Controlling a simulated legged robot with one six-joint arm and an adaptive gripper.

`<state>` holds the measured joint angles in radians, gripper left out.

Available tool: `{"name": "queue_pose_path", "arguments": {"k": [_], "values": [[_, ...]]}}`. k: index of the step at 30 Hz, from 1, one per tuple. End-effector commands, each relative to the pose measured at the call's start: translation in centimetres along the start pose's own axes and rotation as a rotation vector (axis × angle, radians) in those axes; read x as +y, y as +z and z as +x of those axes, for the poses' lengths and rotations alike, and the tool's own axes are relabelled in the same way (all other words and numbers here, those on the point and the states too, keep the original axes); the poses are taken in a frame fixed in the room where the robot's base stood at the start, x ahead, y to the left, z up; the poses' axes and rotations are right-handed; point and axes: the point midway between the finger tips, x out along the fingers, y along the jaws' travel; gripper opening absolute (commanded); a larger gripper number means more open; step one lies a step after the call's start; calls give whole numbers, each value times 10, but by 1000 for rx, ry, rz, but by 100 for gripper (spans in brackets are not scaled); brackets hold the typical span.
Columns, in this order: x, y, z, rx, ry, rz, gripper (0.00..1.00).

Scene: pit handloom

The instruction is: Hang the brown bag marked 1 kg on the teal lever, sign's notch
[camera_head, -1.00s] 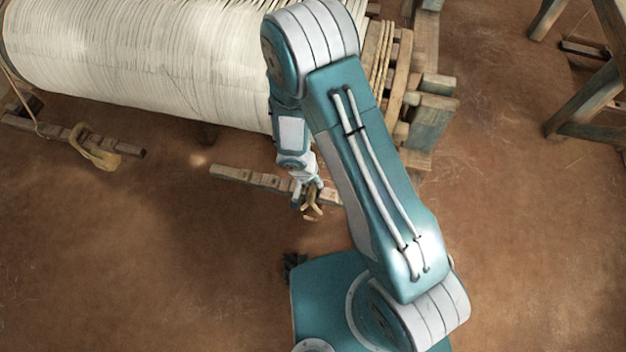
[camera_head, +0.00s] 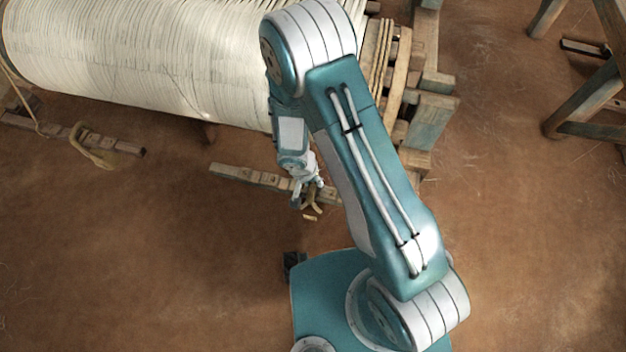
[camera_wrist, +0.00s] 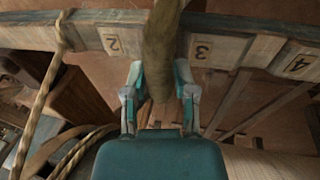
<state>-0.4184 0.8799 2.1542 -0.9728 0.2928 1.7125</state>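My gripper (camera_head: 308,187) is low in the middle of the head view, over the right part of a notched lever (camera_head: 245,177). In the wrist view its two fingers (camera_wrist: 160,92) stand on both sides of a thick brown strap-like piece (camera_wrist: 162,45) and appear closed on it. This looks like the loop of the brown bag; in the head view tan parts (camera_head: 312,205) show under the fingers. No 1 kg mark can be read. In the wrist view the lever (camera_wrist: 215,50), with a teal-grey edge, runs behind the strap and carries numbers 2, 3 and 4. No sign is readable.
A large roll of white warp (camera_head: 130,65) fills the upper left. Another notched bar (camera_head: 125,148) with a yellowish rope loop (camera_head: 90,155) lies at the left. A wooden frame (camera_head: 432,125) stands right of the roll. Ropes (camera_wrist: 45,95) hang at the wrist view's left. Floor at lower left is clear.

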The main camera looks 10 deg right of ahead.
Motion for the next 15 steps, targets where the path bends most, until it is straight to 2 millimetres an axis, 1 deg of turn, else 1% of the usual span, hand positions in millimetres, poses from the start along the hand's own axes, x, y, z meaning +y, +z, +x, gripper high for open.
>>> {"name": "queue_pose_path", "arguments": {"k": [1, 2, 12, 15], "values": [[0, 1, 0, -1, 1, -1, 67], [0, 0, 0, -1, 1, -1, 72], [1, 1, 0, -1, 1, -1, 72], [1, 0, -4, 1, 0, 2, 72]]}}
